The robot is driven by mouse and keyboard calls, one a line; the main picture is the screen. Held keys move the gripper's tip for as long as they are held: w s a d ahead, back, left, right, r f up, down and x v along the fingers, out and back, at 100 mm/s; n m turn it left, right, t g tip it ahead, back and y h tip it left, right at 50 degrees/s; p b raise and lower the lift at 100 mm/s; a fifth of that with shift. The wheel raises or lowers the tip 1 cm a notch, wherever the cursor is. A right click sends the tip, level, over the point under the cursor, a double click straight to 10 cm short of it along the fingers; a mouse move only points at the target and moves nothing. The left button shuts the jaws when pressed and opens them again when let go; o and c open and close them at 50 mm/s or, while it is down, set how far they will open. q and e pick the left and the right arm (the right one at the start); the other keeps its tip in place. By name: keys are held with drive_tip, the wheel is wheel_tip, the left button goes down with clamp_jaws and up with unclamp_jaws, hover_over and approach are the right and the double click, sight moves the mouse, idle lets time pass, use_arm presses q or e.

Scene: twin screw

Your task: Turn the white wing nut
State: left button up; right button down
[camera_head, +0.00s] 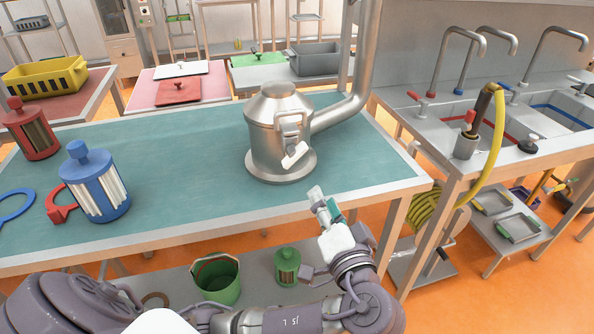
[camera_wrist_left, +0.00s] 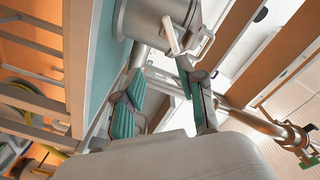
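The white wing nut (camera_head: 295,155) sits tilted on the front of a metal vessel (camera_head: 265,150), below a square metal handle (camera_head: 292,122). In the left wrist view the wing nut (camera_wrist_left: 171,37) is a pale bar at the top, in front of the vessel (camera_wrist_left: 140,22). My left gripper (camera_head: 324,202) is at the table's front edge, below and right of the nut, apart from it. In the left wrist view its teal-padded fingers (camera_wrist_left: 160,95) are spread with nothing between them. My right gripper is not in view.
A thick metal pipe (camera_head: 345,105) runs from the vessel's right side upward. A blue canister (camera_head: 97,188) and a red canister (camera_head: 32,132) stand at the left of the teal table (camera_head: 190,150). The tabletop between the blue canister and the vessel is clear. Sinks stand at right.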

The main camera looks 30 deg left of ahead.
sight(297, 158)
use_arm(q)
drive_tip(key=shift+n, duration=0.6)
drive_tip(key=x, duration=0.4)
drive_tip(key=s+a+r+p+x, duration=0.1)
drive_tip(key=x, duration=0.8)
drive_tip(key=shift+s+a+r+p, duration=0.15)
drive_tip(key=shift+a+r+p, duration=0.1)
drive_tip(key=shift+p, duration=0.15)
drive_tip(key=shift+c, duration=0.3)
clamp_jaws()
